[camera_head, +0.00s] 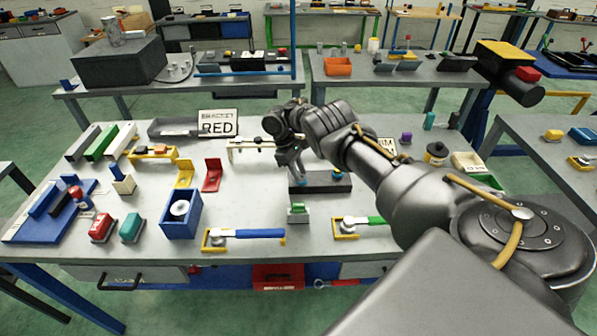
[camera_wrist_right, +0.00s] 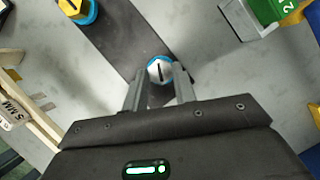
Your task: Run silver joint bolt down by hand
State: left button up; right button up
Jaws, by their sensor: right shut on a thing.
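The silver joint bolt (camera_wrist_right: 160,70) shows in the right wrist view as a round head with a dark slot and a blue ring around it. It stands at the dark joint plate (camera_wrist_right: 118,36). My right gripper (camera_wrist_right: 159,80) is shut on the bolt, one finger on each side. In the head view my right gripper (camera_head: 299,178) points down at the left end of the dark plate (camera_head: 320,187) and mostly hides the bolt. How deep the bolt sits cannot be told. A yellow bolt (camera_wrist_right: 76,10) with a blue ring is at the plate's other end. My left gripper is not in view.
A green-topped block (camera_head: 298,212) and a blue-handled tool (camera_head: 246,234) lie in front of the plate.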

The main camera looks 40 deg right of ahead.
jog(key=m, duration=0.1)
jog(key=m+y, duration=0.1)
jog(key=shift+w+d+r+m, duration=0.2)
jog(key=shift+r+m, duration=0.1)
jog(key=shift+m, duration=0.1)
jog(key=shift+d+m+y, duration=0.1)
jog(key=shift+m+y, duration=0.5)
jog(key=shift+m, duration=1)
jog(key=shift+c, duration=0.2)
jog(key=shift+m+p, duration=0.3)
jog(key=o, duration=0.9)
jog(key=shift+c, duration=0.2)
jog(key=shift+o, duration=0.7)
jog(key=shift+s+f, duration=0.1)
jog(key=shift+f, duration=0.05)
